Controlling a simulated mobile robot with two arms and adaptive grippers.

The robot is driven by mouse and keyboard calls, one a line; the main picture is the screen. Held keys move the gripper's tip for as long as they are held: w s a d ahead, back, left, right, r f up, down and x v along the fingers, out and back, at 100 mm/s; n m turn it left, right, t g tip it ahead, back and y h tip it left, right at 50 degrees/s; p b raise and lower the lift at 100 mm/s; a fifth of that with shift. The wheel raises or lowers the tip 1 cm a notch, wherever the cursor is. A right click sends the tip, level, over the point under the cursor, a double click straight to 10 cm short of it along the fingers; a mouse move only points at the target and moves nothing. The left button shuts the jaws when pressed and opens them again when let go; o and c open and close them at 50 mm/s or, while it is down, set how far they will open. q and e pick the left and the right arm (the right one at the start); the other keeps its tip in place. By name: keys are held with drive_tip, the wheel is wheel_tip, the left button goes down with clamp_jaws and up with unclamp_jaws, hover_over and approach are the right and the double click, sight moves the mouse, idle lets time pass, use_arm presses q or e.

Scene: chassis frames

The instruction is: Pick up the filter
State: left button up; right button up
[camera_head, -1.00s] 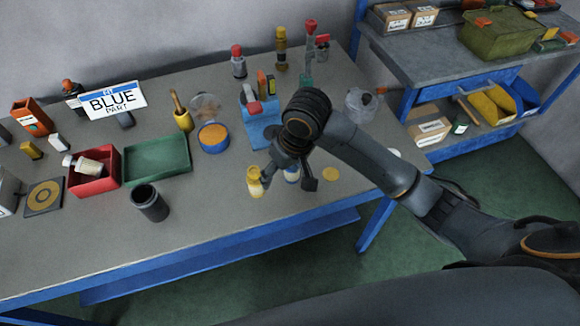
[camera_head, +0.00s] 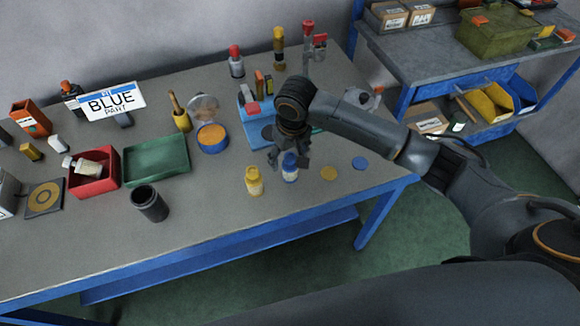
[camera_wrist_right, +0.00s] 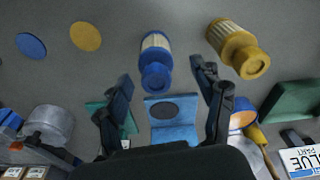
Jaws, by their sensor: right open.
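A blue-capped filter (camera_head: 290,167) with a pale body stands on the grey bench. A yellow filter (camera_head: 254,181) stands just left of it. My right gripper (camera_head: 288,157) is at the blue filter's far side, fingers pointing down and partly hiding its top. In the right wrist view, the open fingers (camera_wrist_right: 163,84) are apart, with the blue filter (camera_wrist_right: 155,60) ahead between their lines and nothing gripped. The yellow filter (camera_wrist_right: 238,48) lies outside the fingers, to the right. A sign (camera_head: 112,100) reads "BLUE PART". My left gripper is not in view.
A blue stand (camera_head: 257,130) is behind the gripper. A yellow disc (camera_head: 329,173) and a blue disc (camera_head: 359,163) lie right of the filters. A green tray (camera_head: 156,161), red bin (camera_head: 94,172) and black cup (camera_head: 149,203) are left. The front bench strip is clear.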

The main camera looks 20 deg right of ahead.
sight(289, 166)
drive_tip(key=f, duration=0.1)
drive_tip(key=f+p, duration=0.1)
drive_tip(key=f, duration=0.2)
drive_tip(key=shift+w+d+f, duration=0.2)
drive_tip(key=shift+w, duration=0.05)
drive_tip(key=shift+f, duration=0.45)
drive_tip(key=c, duration=1.2)
drive_tip(key=shift+c, duration=0.2)
drive_tip(key=shift+w+r, duration=0.1)
